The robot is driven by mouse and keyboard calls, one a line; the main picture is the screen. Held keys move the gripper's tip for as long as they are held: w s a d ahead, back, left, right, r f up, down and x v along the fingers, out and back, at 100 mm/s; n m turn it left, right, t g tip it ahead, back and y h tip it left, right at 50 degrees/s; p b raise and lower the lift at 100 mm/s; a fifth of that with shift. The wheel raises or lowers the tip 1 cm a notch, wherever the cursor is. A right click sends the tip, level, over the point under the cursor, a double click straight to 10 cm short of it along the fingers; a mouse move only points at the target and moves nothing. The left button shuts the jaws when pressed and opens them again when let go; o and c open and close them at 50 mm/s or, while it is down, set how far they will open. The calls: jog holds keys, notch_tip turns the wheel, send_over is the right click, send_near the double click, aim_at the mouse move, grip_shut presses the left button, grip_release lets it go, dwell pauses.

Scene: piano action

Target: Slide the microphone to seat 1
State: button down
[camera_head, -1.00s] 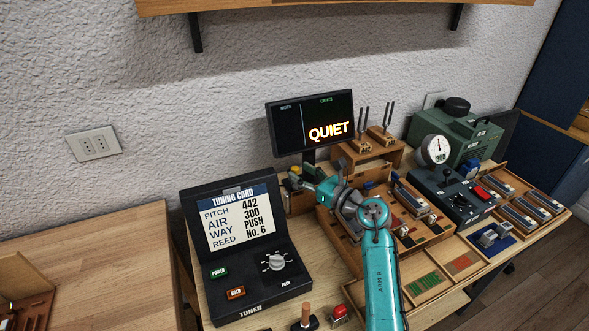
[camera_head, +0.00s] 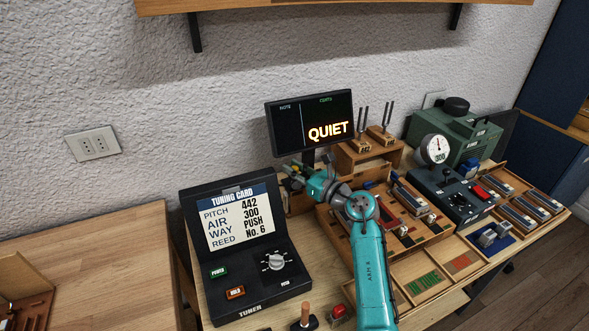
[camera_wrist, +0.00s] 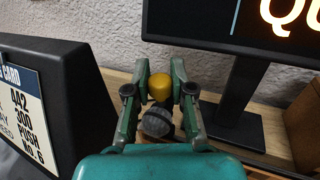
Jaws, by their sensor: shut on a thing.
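In the wrist view, my gripper (camera_wrist: 159,88) has its two fingers closed in around a yellow knob (camera_wrist: 160,85). A round grey mesh head, which looks like the microphone (camera_wrist: 157,123), sits just below the knob, between the fingers. In the head view, my gripper (camera_head: 290,170) reaches in behind the tuner, left of the display's post. The microphone is too small and covered there to make out clearly. I cannot make out a seat 1 marking in either view.
The black tuner (camera_head: 266,300) with its tuning card stands close on the left. The display (camera_head: 311,121) reading QUIET stands behind my gripper. A wooden block with tuning forks (camera_head: 364,159) is to the right. The left table (camera_head: 100,250) is largely bare.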

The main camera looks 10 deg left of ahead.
jog(key=w+d, duration=0.2)
jog(key=d, duration=0.1)
jog(key=w+d, duration=0.4)
jog(key=d, duration=0.1)
jog(key=shift+d, duration=0.35)
jog(key=c, duration=1)
grip_release()
jog(key=shift+s, duration=0.1)
jog(key=v, duration=1.2)
jog(key=shift+f, duration=0.1)
jog(key=shift+d, duration=0.1)
